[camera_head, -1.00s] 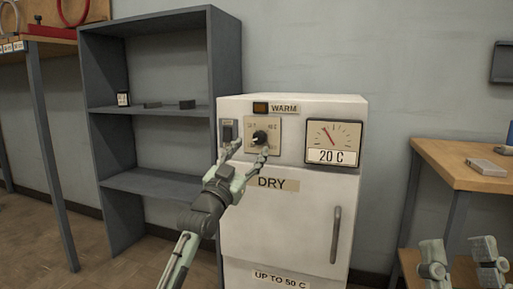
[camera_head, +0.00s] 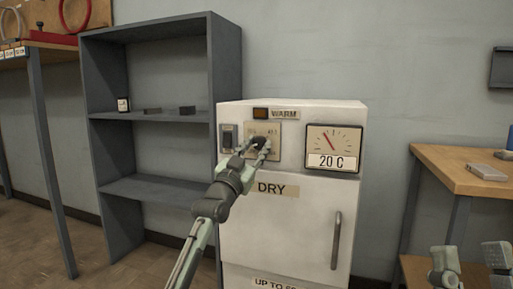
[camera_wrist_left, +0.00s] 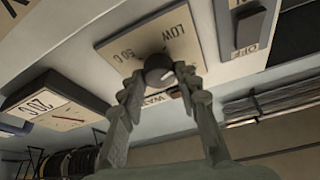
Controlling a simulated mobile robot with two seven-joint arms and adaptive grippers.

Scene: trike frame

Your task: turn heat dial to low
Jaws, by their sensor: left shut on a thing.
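The heat dial (camera_head: 259,143) is a dark round knob on a beige plate on the front of the white drying cabinet (camera_head: 285,225). My left gripper (camera_head: 256,150) reaches up to it from below and is shut on the knob. In the left wrist view the dial (camera_wrist_left: 159,70) sits between the fingertips of the left gripper (camera_wrist_left: 160,80). The plate there reads LOW and 60 C. I cannot tell for sure which mark the knob points to. My right gripper (camera_head: 471,262) shows at the bottom right, its two fingers apart and empty.
A switch (camera_head: 228,136) sits left of the dial; the wrist view shows OFF beside it. A gauge (camera_head: 333,149) reading 20 C is to the right. A grey shelf (camera_head: 155,188) stands left, a wooden table (camera_head: 462,165) right. The cabinet door has a handle (camera_head: 336,240).

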